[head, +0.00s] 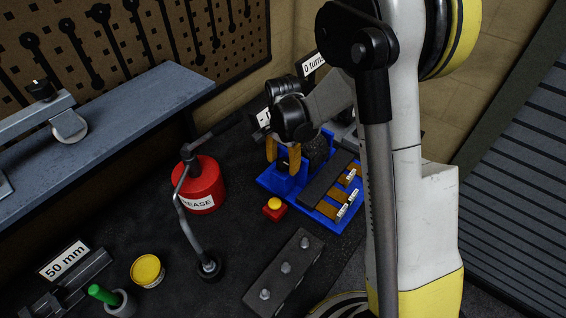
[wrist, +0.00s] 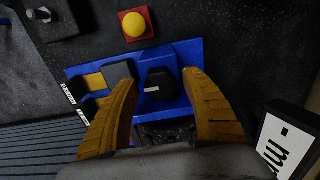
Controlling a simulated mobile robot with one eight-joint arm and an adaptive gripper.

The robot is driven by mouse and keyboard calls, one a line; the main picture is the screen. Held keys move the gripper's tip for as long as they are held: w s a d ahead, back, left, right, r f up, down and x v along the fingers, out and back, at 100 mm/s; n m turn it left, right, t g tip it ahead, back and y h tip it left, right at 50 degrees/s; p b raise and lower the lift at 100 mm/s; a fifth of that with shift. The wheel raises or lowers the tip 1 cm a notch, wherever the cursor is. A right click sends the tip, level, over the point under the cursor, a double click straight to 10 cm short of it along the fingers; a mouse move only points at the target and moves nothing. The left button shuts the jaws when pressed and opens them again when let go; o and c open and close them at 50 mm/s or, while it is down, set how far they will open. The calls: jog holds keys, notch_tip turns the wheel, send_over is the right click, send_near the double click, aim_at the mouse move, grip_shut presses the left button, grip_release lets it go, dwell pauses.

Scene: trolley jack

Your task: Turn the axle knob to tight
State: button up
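The axle knob (wrist: 160,84) is black with a short white mark across it, and sits on a blue base plate (wrist: 188,56) in the wrist view. My gripper (wrist: 162,90) is open, with one orange finger on each side of the knob. Gaps show between the fingers and the knob, so it is not gripped. In the head view my gripper (head: 283,158) points down over the back left of the blue base (head: 268,183), and the knob is mostly hidden by the fingers. Small white labels sit on the base; I cannot read them.
A red block with a yellow button (head: 274,207) stands in front of the base. A red grease can (head: 201,185) with a bent spout is to its left. A dark block with several studs (head: 285,270) lies in front. A white sign (wrist: 291,143) stands close by at right.

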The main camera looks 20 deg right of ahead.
aim_at(283, 162)
jog(key=shift+r, duration=0.1)
notch_tip(283, 162, up, 12)
dwell(0.6)
dwell(0.4)
